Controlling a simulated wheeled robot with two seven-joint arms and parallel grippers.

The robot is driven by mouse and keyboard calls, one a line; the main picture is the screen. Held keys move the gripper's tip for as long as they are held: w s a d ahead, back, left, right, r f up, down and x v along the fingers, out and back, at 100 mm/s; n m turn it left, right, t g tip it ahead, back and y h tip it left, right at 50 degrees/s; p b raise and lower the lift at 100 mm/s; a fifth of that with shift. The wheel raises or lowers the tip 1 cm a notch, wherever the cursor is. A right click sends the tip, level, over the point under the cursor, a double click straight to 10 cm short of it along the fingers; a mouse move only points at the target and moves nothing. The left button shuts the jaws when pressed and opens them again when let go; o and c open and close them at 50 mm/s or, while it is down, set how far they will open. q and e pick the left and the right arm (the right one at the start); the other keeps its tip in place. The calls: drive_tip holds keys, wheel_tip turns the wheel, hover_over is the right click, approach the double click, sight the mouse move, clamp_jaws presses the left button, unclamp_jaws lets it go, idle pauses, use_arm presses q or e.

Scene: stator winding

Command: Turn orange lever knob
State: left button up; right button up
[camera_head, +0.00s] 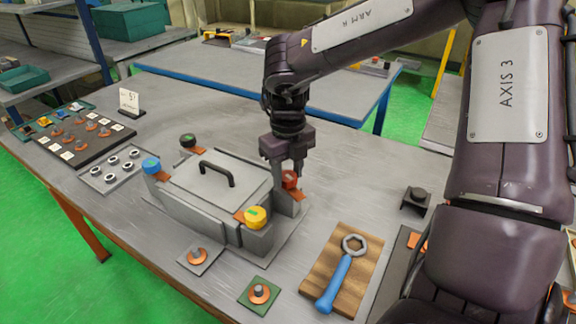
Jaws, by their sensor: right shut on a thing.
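A grey metal box with a black handle (217,173) stands on the table. Colored knobs sit at its corners: a blue knob (151,165), a dark knob (188,140), a yellow knob (256,217) and an orange-red knob (290,179). Orange lever pieces show beside some of them. My right gripper (290,170) points down at the box's right corner and is shut on the orange-red knob, partly covering it. My left gripper is not in view.
A wrench (345,270) with a blue handle lies on a wooden board in front. Small plates with orange-ringed posts (197,255) lie before the box. A dark tray of parts (82,135) and a plate with rings (116,168) are at left. A black stand (416,199) is at right.

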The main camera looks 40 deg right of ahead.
sight(288, 176)
drive_tip(key=shift+s+f+n, duration=0.1)
drive_tip(key=shift+f+n, duration=0.05)
drive_tip(key=shift+n, duration=0.85)
drive_tip(key=shift+s+f+n, duration=0.1)
drive_tip(key=shift+n, duration=0.9)
drive_tip(key=o, duration=1)
drive_tip(key=shift+w, duration=0.15)
drive_tip(key=shift+c, duration=0.2)
drive_tip(key=shift+r, duration=0.1)
wheel_tip(288, 176, up, 8)
drive_tip(key=shift+f, duration=0.15)
drive_tip(key=shift+w, duration=0.1)
